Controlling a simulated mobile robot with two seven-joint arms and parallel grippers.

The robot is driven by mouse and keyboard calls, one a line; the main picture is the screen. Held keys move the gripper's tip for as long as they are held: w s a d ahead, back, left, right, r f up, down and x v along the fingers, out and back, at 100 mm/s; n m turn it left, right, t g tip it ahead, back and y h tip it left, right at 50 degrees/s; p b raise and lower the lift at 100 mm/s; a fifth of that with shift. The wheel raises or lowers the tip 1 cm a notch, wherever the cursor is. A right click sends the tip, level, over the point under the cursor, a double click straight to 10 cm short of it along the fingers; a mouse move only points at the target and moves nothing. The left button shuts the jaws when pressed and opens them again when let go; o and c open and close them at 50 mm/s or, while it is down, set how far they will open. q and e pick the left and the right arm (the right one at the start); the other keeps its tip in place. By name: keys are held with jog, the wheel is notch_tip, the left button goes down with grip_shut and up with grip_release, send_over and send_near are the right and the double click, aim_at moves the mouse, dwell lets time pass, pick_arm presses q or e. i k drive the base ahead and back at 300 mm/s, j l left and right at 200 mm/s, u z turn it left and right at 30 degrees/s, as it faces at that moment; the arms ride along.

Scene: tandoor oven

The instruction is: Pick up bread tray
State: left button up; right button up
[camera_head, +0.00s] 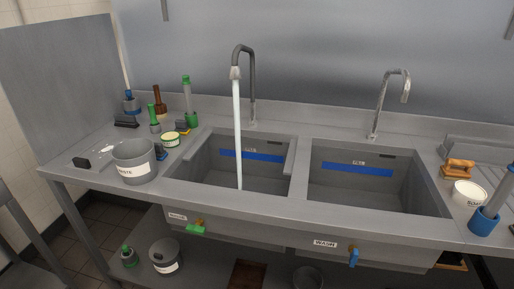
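I see no bread tray in the head view. Neither of my grippers shows in this view. The view holds a metal double sink with a left basin (262,180) and a right basin (372,192).
Water runs from the left tap (241,62); the right tap (393,85) shows no flow. A grey bucket (134,164), brushes and bottles stand on the left counter. A wooden brush (458,168), white tub (467,193) and blue holder (484,222) stand at right. Buckets sit below.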

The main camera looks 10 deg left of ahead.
aim_at(95, 158)
jog(key=u, duration=1.55)
